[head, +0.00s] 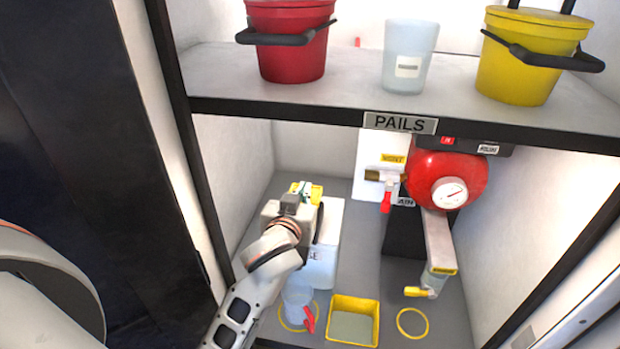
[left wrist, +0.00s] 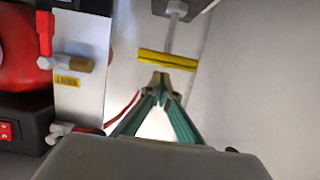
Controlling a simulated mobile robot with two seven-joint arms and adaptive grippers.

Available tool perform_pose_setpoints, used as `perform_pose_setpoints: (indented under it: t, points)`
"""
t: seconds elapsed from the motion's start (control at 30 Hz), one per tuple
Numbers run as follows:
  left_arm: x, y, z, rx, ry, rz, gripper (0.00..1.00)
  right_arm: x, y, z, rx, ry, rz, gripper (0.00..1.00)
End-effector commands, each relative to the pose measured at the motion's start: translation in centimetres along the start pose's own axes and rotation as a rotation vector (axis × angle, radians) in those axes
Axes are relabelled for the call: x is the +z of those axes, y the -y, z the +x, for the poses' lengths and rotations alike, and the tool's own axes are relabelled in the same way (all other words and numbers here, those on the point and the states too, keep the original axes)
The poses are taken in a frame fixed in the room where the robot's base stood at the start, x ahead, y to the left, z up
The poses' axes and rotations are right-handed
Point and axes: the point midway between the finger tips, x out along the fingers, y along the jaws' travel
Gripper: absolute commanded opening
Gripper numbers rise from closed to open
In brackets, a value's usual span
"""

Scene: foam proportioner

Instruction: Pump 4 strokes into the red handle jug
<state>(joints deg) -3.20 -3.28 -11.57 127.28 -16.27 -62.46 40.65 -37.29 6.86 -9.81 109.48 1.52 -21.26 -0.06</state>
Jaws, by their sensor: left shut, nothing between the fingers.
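The translucent jug with a red handle (head: 297,305) stands upright inside a yellow ring on the cabinet floor, beside my left forearm. A white pump body (head: 321,262) stands behind it, partly hidden by my arm. A yellow T-shaped handle (left wrist: 167,60) on a metal rod shows in the left wrist view, just beyond my left fingertips (left wrist: 161,77). My left gripper (head: 305,190) is over the pump in the head view, its teal fingers shut and empty. The handle shows there as a yellow patch (head: 316,194). Whether fingers and handle touch is unclear. My right gripper is out of view.
A red tank with a gauge (head: 447,180) and a red-levered valve (head: 386,199) stand to the right. A yellow-rimmed tray (head: 353,299) and an empty yellow ring (head: 412,336) lie in front. The shelf (head: 350,75) above holds red and yellow pails and a clear cup.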

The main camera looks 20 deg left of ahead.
Motion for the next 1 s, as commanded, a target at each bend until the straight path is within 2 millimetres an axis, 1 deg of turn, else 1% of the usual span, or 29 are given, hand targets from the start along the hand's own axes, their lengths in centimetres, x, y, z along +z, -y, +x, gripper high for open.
perform_pose_setpoints:
  t: [0.03, 0.17, 0.57, 0.67, 0.8, 0.9, 1.0]
  points:
    - [0.6, 0.2, -0.1, 0.000, 0.002, 0.003, 0.00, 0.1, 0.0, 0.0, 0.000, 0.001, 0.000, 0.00]
    - [1.3, 0.4, -0.3, -0.001, 0.000, 0.001, 0.00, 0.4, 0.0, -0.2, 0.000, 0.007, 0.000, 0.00]
    - [1.7, 0.5, -0.2, -0.001, 0.001, -0.001, 0.00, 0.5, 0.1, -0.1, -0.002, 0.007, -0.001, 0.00]
    - [3.0, 0.5, 0.1, -0.002, 0.005, -0.005, 0.00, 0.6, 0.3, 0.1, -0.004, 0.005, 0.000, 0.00]
    - [5.3, 0.5, 0.6, -0.002, 0.006, -0.004, 0.00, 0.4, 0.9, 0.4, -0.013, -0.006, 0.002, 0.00]
    - [6.4, 0.5, 0.9, -0.002, 0.006, -0.003, 0.00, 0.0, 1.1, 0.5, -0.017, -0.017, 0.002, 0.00]
    - [6.7, 0.5, 1.0, -0.002, 0.004, 0.000, 0.00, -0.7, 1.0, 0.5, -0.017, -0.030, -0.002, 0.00]
